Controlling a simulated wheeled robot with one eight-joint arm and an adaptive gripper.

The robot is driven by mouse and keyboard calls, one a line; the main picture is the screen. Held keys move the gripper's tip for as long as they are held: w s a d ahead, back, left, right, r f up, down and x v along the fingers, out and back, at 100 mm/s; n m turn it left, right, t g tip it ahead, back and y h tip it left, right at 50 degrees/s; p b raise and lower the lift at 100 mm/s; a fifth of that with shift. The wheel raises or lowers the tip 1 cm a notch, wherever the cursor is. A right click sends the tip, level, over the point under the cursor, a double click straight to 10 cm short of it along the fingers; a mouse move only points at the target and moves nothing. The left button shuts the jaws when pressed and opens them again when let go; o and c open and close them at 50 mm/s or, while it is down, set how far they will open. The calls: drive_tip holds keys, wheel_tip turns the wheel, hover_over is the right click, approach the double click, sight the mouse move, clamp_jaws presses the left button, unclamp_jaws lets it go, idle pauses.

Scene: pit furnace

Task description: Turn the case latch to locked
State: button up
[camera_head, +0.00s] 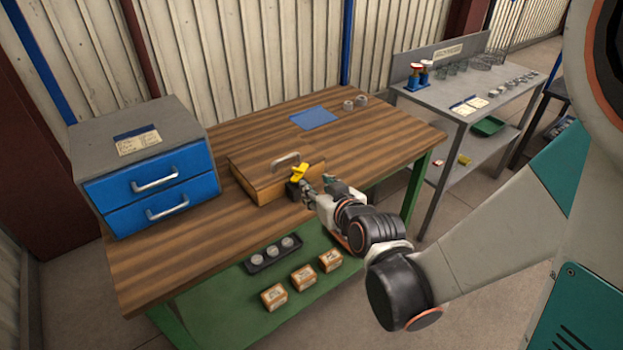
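The wooden case (262,184) lies closed on the workbench, with a grey handle (286,160) on its lid. The yellow latch (299,172) is at the case's front right corner, above a small dark block. My gripper (312,190) is at the right front of the case, with its fingers pointing toward the latch. The fingers look close to the dark block below the latch; I cannot tell whether they touch it. The finger gap is too small to judge, and the latch's exact setting is unclear.
A blue two-drawer cabinet (150,185) stands on the left of the wooden workbench (215,245). A blue sheet (313,118) and two grey rings (354,103) lie at the back. Small boxes (303,278) and a dark tray (272,254) are on the green lower shelf. A grey table (470,95) stands right.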

sight(299, 174)
drive_tip(key=b+x, duration=0.4)
drive_tip(key=x, duration=0.9)
drive_tip(key=shift+w+f, duration=0.15)
